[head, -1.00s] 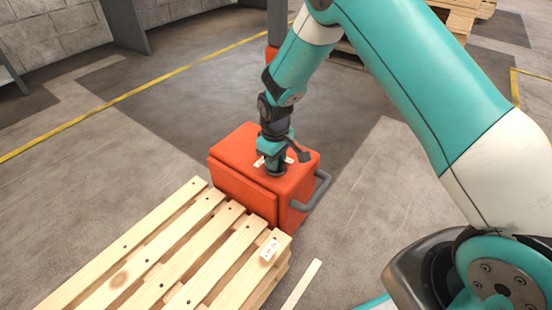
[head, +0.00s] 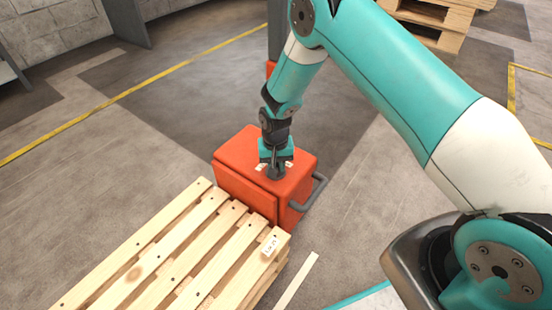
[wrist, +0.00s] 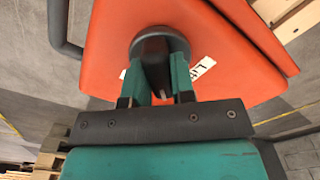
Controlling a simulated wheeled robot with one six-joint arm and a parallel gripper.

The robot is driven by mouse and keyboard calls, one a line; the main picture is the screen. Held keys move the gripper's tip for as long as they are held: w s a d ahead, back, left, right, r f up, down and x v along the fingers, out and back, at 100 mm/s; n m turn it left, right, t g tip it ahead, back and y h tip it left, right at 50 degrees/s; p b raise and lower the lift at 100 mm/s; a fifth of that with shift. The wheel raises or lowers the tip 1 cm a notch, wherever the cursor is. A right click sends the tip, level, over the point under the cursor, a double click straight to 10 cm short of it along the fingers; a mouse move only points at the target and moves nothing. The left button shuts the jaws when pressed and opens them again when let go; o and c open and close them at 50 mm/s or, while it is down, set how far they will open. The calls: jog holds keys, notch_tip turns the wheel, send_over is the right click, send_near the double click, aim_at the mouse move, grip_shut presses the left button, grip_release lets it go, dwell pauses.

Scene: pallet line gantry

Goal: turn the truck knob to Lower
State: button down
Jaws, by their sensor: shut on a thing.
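The orange truck body (head: 240,183) stands on the floor behind the pallet, with a grey handle bar (head: 314,192) on its right side. A dark round knob (head: 275,173) sits on its top face. In the wrist view the knob (wrist: 150,42) has a raised grip bar, and my gripper (wrist: 157,80) is shut on it with a teal finger on each side. My gripper (head: 274,160) points down at the knob in the head view. A white label (wrist: 203,68) shows beside the knob, partly hidden, and its word cannot be read in full.
A wooden pallet (head: 190,240) with a small white tag (head: 270,246) lies against the truck's front left. More pallets (head: 432,22) stand at the back right. A yellow floor line (head: 120,96) crosses behind.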

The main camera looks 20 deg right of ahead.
jog(key=m+p, duration=0.2)
jog(key=m, duration=0.2)
jog(key=shift+r+m, duration=0.15)
jog(key=shift+m, duration=0.15)
jog(key=shift+w+m+p, duration=0.1)
jog(key=shift+m+p, duration=0.55)
jog(key=shift+m, duration=1.25)
jog(key=c, duration=1)
grip_release()
jog(key=shift+o, duration=0.2)
notch_tip(320, 180, up, 17)
jog(key=p, duration=0.4)
jog(key=shift+p, duration=0.3)
jog(key=shift+r, duration=0.2)
